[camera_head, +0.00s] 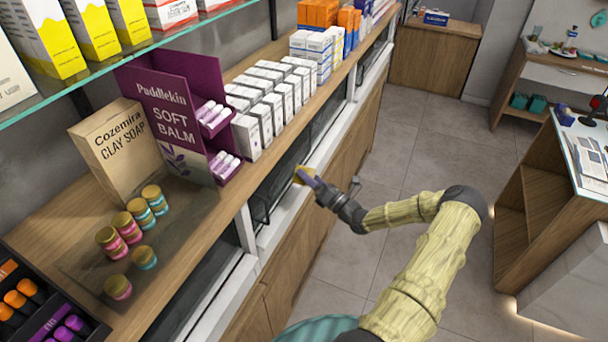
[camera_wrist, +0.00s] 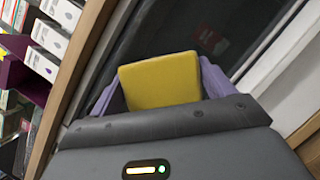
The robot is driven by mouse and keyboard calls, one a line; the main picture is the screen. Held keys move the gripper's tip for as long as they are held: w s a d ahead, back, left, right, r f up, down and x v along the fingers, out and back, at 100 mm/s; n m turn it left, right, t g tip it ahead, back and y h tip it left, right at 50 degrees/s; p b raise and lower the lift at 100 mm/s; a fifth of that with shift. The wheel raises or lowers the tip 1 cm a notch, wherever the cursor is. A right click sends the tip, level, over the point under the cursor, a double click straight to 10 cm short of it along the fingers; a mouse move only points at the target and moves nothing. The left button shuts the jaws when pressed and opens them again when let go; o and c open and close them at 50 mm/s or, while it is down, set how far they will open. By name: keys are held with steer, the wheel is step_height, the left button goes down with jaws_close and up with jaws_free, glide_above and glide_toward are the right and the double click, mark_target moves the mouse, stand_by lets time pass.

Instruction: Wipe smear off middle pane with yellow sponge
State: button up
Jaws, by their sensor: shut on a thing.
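My gripper (camera_head: 314,182) is shut on a yellow sponge (camera_head: 302,175). In the wrist view the sponge (camera_wrist: 160,80) sits between the two purple fingers of my gripper (camera_wrist: 160,88). The sponge is in front of a dark glass pane (camera_head: 280,178) in the counter's front, below the wooden top. The same dark pane (camera_wrist: 150,30) fills the background in the wrist view. I cannot tell whether the sponge touches it. A faint reddish patch (camera_wrist: 211,40) shows on the glass to the right of the sponge; I cannot tell if it is a smear or a reflection.
The counter top holds a purple balm display (camera_head: 165,110), a clay soap box (camera_head: 118,150), several small jars (camera_head: 140,215) and rows of white boxes (camera_head: 265,100). A glass shelf (camera_head: 150,52) hangs above. Tiled floor (camera_head: 400,150) is open to the right, before another counter (camera_head: 535,185).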

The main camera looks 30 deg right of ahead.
steer(key=shift+s+d, duration=0.1)
steer(key=shift+s, duration=0.05)
steer(key=shift+s+d, duration=0.9)
steer(key=shift+s, duration=0.25)
